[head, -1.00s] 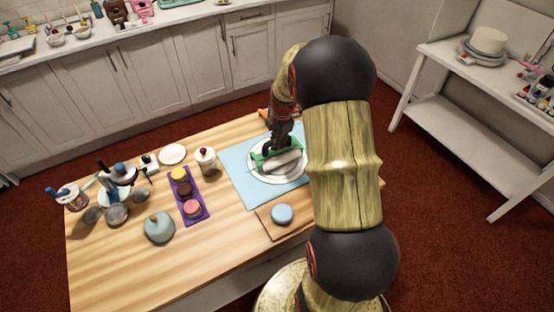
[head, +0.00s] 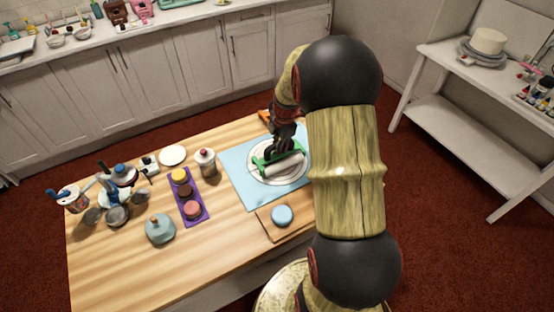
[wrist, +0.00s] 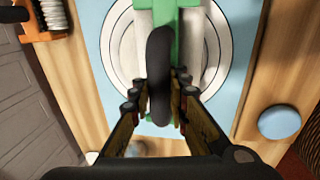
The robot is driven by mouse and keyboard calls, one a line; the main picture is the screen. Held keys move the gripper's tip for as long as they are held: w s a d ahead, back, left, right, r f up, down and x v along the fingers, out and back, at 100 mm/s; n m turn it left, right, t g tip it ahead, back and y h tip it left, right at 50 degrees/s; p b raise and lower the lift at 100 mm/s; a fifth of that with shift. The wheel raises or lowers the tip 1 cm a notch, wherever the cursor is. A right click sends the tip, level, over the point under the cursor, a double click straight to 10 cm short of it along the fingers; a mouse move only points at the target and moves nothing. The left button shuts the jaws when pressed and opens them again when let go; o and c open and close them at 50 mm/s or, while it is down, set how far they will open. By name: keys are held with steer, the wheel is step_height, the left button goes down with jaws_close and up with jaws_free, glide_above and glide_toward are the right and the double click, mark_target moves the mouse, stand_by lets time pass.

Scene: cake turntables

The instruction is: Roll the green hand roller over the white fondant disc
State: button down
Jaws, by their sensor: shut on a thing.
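My gripper (head: 283,141) is shut on the green hand roller (head: 262,163), whose frame and white cylinder (head: 284,165) show below my fingers. The white fondant disc (head: 253,178) lies under the roller on the blue mat (head: 238,188), with dark rings visible around it. In the wrist view, the green roller (wrist: 190,50) runs up from between my fingers (wrist: 160,95), over the white disc (wrist: 122,50). The roller is over the disc; whether it touches the surface cannot be told. My fingers hide part of the roller and the disc.
A board with a blue round piece (head: 282,215) lies in front of the mat. A purple tray (head: 203,212) with several round cakes, a shaker (head: 206,162) and a grey-blue dome (head: 160,229) stand left. An orange item (wrist: 42,18) is beside the mat.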

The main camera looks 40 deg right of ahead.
steer(key=shift+w+d+r+p, duration=0.1)
steer(key=shift+r+p, duration=0.6)
steer(key=shift+r, duration=0.8)
steer(key=shift+w+d+r+p, duration=0.1)
steer(key=shift+r+p, duration=0.55)
steer(key=shift+r, duration=0.8)
